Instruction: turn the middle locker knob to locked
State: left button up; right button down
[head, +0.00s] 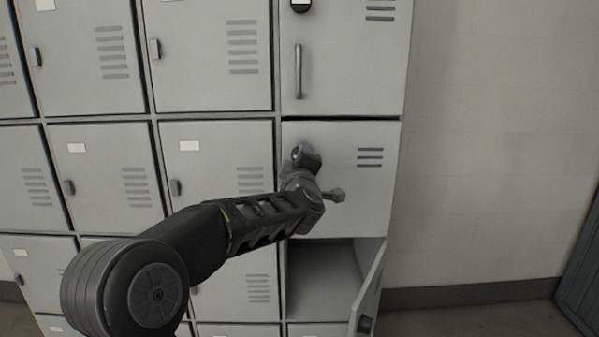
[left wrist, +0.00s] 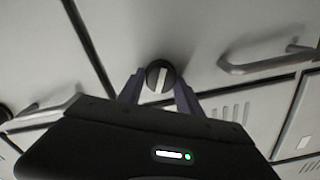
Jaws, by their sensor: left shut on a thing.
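The middle locker door (head: 370,195) in the right column is closed. Its knob (left wrist: 159,76) is a dark round disc with a light bar across it, tilted slightly off upright in the left wrist view. My left gripper (left wrist: 160,90) is shut on the knob, one finger on each side of it. In the head view my left gripper (head: 303,160) is at the upper left of this door and mostly hides the knob. My right gripper is in neither view.
The locker door above, with a bar handle (head: 298,72), is closed. Below, a compartment (head: 320,275) stands open, its door (head: 368,290) swung out to the right. Closed grey lockers (head: 215,60) fill the left. Bare wall (head: 480,150) lies to the right.

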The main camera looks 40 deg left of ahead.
pick_arm(q)
jog(key=n+b, duration=0.2)
jog(key=shift+f+n, duration=0.25)
jog(key=shift+n, duration=0.15)
jog(key=shift+r+n+b, duration=0.1)
jog(key=shift+n+b, duration=0.85)
jog(key=shift+n, duration=0.35)
jog(key=o, duration=1.3)
jog(key=shift+o, duration=0.2)
jog(key=shift+s, duration=0.1)
jog(key=v, duration=0.7)
jog(key=shift+s+d, duration=0.25)
